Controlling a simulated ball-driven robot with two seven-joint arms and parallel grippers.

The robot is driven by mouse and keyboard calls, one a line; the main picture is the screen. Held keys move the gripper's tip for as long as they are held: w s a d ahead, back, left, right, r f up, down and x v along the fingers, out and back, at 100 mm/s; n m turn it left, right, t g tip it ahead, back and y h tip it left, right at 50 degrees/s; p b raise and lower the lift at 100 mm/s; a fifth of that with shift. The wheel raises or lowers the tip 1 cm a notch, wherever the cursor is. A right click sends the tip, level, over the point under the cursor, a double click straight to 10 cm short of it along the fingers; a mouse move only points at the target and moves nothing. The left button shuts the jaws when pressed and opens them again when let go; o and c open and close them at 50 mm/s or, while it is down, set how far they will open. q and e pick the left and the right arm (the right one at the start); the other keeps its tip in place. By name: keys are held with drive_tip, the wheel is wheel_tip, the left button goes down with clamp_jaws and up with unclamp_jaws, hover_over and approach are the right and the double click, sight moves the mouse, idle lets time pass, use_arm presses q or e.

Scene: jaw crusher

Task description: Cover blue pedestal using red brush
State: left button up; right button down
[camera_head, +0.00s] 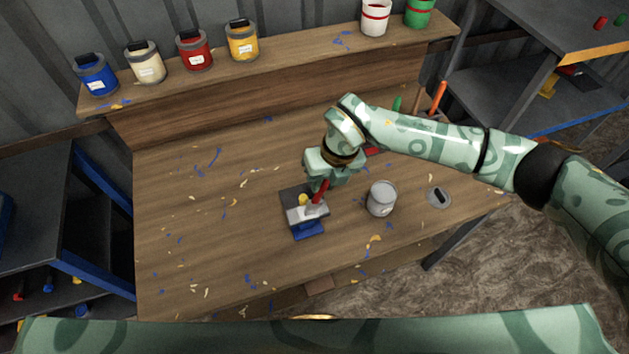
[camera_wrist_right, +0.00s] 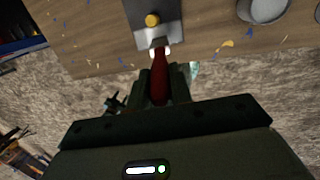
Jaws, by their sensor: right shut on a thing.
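A small pedestal has a dark grey top with a yellow knob (camera_head: 303,199) and blue (camera_head: 308,231) on its near lower side. It stands on the bench, and a pale grey patch covers the near part of its top. In the right wrist view its dark top (camera_wrist_right: 140,12) is at the upper middle. My right gripper (camera_head: 322,182) is shut on the red brush (camera_head: 319,194), above the pedestal. The brush handle (camera_wrist_right: 160,82) points at the pedestal's near edge. Its pale tip is over or against the pale patch; contact is unclear. My left gripper is out of view.
An open grey can (camera_head: 381,198) stands right of the pedestal, with a round lid (camera_head: 438,197) beyond it. Several paint cans line the back shelf (camera_head: 140,97). Tools stand at the bench's back right. The bench's left half (camera_head: 190,220) is free apart from paint flecks.

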drive_tip(key=d, duration=0.2)
drive_tip(key=w+d, duration=0.1)
drive_tip(key=d, duration=0.1)
drive_tip(key=shift+w, duration=0.15)
drive_tip(key=shift+a, duration=0.1)
wheel_tip(320, 180, up, 5)
drive_tip(key=p, duration=0.4)
idle(0.4)
